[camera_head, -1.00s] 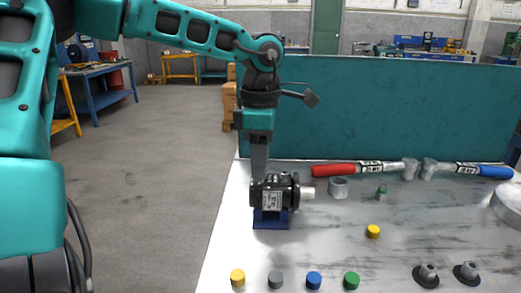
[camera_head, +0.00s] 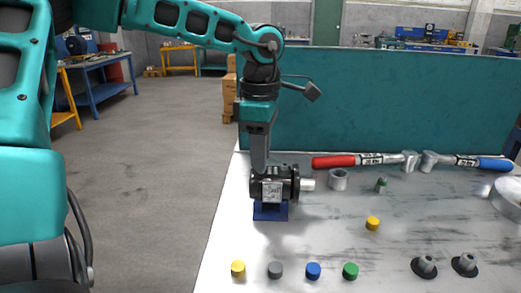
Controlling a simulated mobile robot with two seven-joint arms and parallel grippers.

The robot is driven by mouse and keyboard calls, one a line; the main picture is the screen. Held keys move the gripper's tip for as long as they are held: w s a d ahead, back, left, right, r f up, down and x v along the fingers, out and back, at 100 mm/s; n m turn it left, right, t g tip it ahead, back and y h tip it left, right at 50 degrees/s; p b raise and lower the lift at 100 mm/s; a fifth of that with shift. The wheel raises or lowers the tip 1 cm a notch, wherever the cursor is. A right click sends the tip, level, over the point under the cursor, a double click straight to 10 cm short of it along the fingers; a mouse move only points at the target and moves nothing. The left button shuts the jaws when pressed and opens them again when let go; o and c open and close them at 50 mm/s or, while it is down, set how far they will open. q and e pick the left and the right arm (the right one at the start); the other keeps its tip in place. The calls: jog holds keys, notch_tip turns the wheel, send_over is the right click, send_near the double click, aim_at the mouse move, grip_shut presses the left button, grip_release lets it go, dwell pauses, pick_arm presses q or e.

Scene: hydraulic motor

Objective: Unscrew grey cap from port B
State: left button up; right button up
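The black hydraulic motor (camera_head: 271,188) sits on a blue stand (camera_head: 270,211) at the left part of the table, its light shaft pointing right. My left gripper (camera_head: 258,165) points straight down, with its fingertips at the top left of the motor. I cannot tell whether the fingers are closed or whether they hold anything. The ports and any cap on the motor are hidden or too small to tell. A loose grey cap (camera_head: 275,270) stands in the front row on the table. My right gripper is not in view.
Yellow (camera_head: 238,268), blue (camera_head: 313,271) and green (camera_head: 350,271) caps stand in the front row. Another yellow cap (camera_head: 372,223) lies mid-table. A red-handled tool (camera_head: 335,161) and a blue-handled one (camera_head: 494,165) lie along the teal panel (camera_head: 400,105).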

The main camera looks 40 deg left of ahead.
pick_arm(q)
grip_shut()
jog(key=shift+f+n+b, duration=0.15)
jog(key=shift+n+b, duration=0.5)
jog(key=shift+n, duration=0.45)
jog(key=n, duration=0.2)
jog(key=shift+n+b, duration=0.3)
jog(key=shift+b, duration=0.05)
jog(key=shift+r+n, duration=0.2)
jog(key=shift+n, duration=0.3)
jog(key=shift+f+n, duration=0.1)
jog(key=shift+n, duration=0.2)
jog(key=shift+n+b, duration=0.65)
jog(key=shift+n, duration=0.55)
